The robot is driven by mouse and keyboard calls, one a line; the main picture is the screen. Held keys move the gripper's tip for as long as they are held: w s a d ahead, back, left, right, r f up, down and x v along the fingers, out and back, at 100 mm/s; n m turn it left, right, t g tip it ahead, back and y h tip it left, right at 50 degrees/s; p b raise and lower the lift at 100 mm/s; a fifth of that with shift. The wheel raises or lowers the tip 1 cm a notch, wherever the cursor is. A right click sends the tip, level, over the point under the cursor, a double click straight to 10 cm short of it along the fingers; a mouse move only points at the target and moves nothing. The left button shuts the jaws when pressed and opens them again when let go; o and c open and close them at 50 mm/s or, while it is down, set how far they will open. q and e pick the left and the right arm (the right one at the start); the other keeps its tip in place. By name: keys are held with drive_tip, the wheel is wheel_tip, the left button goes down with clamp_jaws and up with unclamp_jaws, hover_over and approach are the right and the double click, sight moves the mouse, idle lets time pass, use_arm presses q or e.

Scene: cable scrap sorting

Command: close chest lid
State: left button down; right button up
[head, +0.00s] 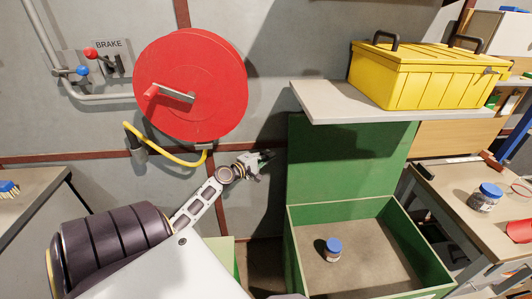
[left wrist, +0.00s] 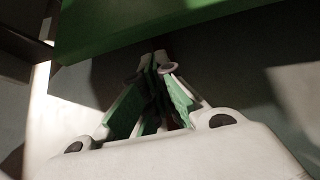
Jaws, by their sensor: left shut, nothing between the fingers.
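The green chest (head: 430,266) is open, and its lid (head: 345,160) stands upright along the back. A jar with a blue cap (head: 333,250) stands on the brown floor inside the chest. My left gripper (head: 268,156) is shut and empty, just left of the raised lid's left edge. In the left wrist view, the fingertips of my left gripper (left wrist: 158,58) are together, and a green panel that looks like the lid (left wrist: 140,22) crosses the top. Whether they touch it, I cannot tell. My right gripper is not in view.
A grey shelf (head: 330,104) with a yellow toolbox (head: 420,82) juts out above the lid. A red reel (head: 190,85) with a yellow hose hangs on the wall at left. A workbench (head: 455,215) with another blue-capped jar (head: 485,197) stands right of the chest.

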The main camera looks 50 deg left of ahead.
use_arm(q)
drive_tip(key=shift+w+f, duration=0.15)
drive_tip(key=shift+w, duration=1.85)
drive_tip(key=shift+w+f, duration=0.15)
drive_tip(key=shift+w, duration=1.8)
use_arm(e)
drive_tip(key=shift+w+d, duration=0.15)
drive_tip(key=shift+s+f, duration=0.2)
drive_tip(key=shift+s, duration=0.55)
